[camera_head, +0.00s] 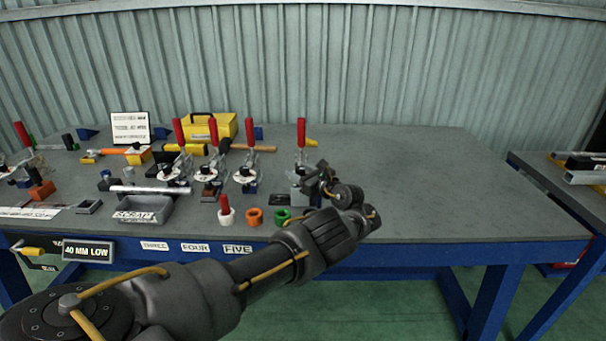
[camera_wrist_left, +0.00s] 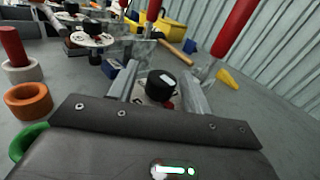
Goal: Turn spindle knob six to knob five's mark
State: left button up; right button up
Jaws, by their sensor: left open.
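A black spindle knob (camera_wrist_left: 161,86) with a pale mark on top stands on a white dial with a red patch, at the rightmost red-handled clamp (camera_head: 301,133). My left gripper (camera_head: 308,184) is open, its fingers (camera_wrist_left: 160,88) on either side of this knob in the left wrist view; whether they touch it I cannot tell. Another black knob (camera_wrist_left: 91,25) on a white dial shows farther left in the wrist view, at the neighbouring clamp (camera_head: 249,135). Its mark is too small to read. In the head view my wrist and fingers partly hide the rightmost knob.
Orange (camera_head: 254,216), green (camera_head: 282,215) and white (camera_head: 226,216) rings stand near the bench's front edge. More red-handled clamps, a grey tray (camera_head: 150,211) and a yellow toolbox (camera_head: 211,124) are to the left. The right part of the bench (camera_head: 430,185) is clear.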

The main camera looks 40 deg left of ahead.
aim_at(304, 172)
pick_arm(q)
jog(key=shift+d, duration=0.35)
jog(key=shift+s+d+r+p, duration=0.15)
jog(key=shift+d+p, duration=0.4)
jog(key=shift+d, duration=0.9)
jog(key=shift+d+p, duration=0.35)
jog(key=shift+p, duration=0.1)
jog(key=d, duration=0.1)
jog(key=d+p, duration=0.1)
jog(key=shift+s+d, duration=0.25)
jog(key=shift+d, duration=0.05)
jog(key=shift+s+d+p, duration=0.15)
jog(key=shift+d+p, duration=0.1)
jog(key=shift+d, duration=0.7)
jog(key=shift+s+d+p, duration=0.15)
jog(key=shift+d+p, duration=0.05)
jog(key=shift+d, duration=0.75)
pick_arm(e)
jog(key=shift+y, duration=0.3)
jog(key=shift+s+a+r, duration=0.3)
jog(key=shift+a+r, duration=0.4)
jog(key=shift+r, duration=0.15)
jog(key=shift+s+a+r, duration=0.25)
jog(key=shift+a+r, duration=0.45)
jog(key=shift+r, duration=0.1)
jog(key=shift+d, duration=0.2)
